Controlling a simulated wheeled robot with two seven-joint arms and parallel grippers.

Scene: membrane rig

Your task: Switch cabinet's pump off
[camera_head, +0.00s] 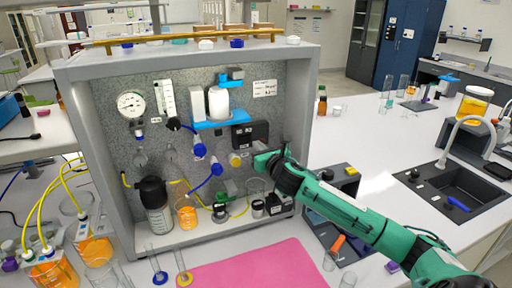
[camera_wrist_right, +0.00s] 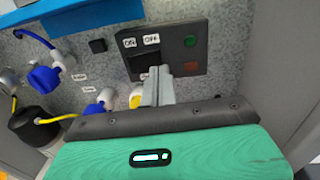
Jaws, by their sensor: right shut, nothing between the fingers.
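The cabinet (camera_head: 299,110) is an open grey box with a speckled back panel in the head view. A dark control box (camera_head: 249,134) is mounted on that panel. In the wrist view the control box (camera_wrist_right: 125,42) carries ON and OFF labels, a green round indicator (camera_wrist_right: 190,41) and a dim red one (camera_wrist_right: 191,67). My right gripper (camera_head: 262,162) is shut and empty, just in front of and below the box. Contact cannot be told. My left gripper is out of view.
Blue-handled valves (camera_head: 199,148), a blue shelf (camera_head: 221,121) with a white container, and a yellow knob (camera_head: 235,160) are close by. A dark-lidded bottle (camera_head: 152,193) and an orange beaker (camera_head: 186,212) stand inside the cabinet. A pink mat (camera_head: 255,268) lies in front.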

